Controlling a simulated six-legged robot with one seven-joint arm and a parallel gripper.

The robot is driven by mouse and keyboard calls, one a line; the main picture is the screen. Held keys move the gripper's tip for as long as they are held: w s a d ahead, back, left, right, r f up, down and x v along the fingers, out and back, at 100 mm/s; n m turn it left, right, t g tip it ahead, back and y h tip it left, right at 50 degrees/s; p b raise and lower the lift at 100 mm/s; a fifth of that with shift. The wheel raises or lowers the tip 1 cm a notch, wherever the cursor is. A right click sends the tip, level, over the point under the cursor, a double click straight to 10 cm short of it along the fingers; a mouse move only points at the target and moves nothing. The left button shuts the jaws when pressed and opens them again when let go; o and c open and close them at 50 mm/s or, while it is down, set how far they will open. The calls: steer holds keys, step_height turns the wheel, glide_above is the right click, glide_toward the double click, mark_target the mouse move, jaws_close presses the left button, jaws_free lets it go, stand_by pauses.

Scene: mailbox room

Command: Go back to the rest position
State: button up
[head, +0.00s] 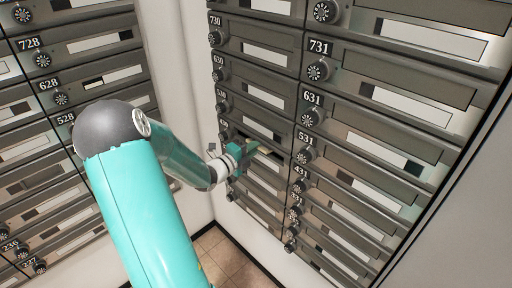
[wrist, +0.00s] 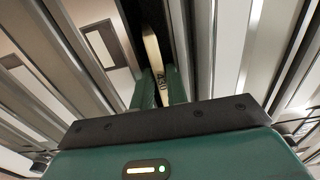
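My gripper (head: 245,154) is at the front of the right-hand mailbox bank, in the lower part of its left column. In the wrist view its two green fingers (wrist: 161,88) stand a little apart, on either side of a thin pale piece (wrist: 151,50). The number 430 shows at the near end of this piece. Its far end reaches into a dark slot between the mailbox fronts. I cannot tell whether the fingers press on the piece.
The right-hand mailbox bank (head: 385,90) has rows of numbered doors with round dials. Another bank (head: 88,72) stands at the left. A bare white wall strip (head: 178,70) lies between them. Tiled floor (head: 215,255) shows below.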

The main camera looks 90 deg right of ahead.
steer(key=shift+o, duration=0.4)
steer(key=v, duration=0.3)
steer(key=shift+w+a+f, duration=0.1)
steer(key=shift+w+a, duration=0.05)
steer(key=shift+w, duration=0.15)
steer(key=v, duration=0.5)
steer(key=shift+s, duration=0.1)
steer(key=shift+c, duration=0.3)
jaws_close()
stand_by(0.4)
stand_by(0.6)
